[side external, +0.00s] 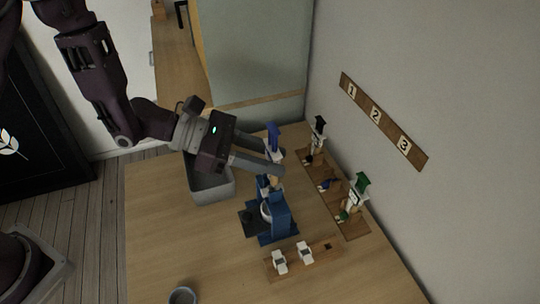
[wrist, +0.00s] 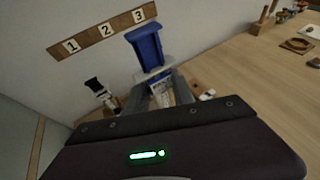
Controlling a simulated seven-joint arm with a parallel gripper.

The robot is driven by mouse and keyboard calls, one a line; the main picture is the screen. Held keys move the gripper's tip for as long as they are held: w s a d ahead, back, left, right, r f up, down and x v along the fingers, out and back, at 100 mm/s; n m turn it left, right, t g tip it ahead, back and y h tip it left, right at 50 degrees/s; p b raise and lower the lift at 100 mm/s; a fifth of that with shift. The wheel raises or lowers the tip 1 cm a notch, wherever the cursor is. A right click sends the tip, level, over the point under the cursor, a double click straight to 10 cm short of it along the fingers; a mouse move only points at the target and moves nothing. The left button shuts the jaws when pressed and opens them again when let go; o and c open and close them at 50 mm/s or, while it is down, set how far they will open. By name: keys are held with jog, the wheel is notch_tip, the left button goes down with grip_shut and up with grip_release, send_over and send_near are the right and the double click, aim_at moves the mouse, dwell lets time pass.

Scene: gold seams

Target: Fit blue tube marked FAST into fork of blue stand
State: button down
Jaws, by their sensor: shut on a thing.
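My gripper (side external: 277,163) is shut on the blue tube (side external: 273,138), which has a blue top and a pale labelled body. The tube also shows in the wrist view (wrist: 148,47), upright between my fingers (wrist: 160,95); its label is too small to read. The blue stand (side external: 280,218) is on the table, just below my gripper in the side view. The tube's lower end overlaps the top of the stand in that view. I cannot tell whether it touches the fork or is in it. The stand is not clear in the wrist view.
A wooden rack (side external: 337,202) by the wall holds a black-topped tube (side external: 319,126) and a green-topped tube (side external: 361,184). A grey bin (side external: 212,190) is left of the stand. A wooden strip with white pieces (side external: 280,261) lies in front. The table's front right is clear.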

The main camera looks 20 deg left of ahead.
jog(key=shift+f, duration=1.4)
dwell(1.3)
jog(key=c, duration=1)
grip_release()
jog(key=shift+f, duration=0.2)
jog(key=shift+o, duration=0.6)
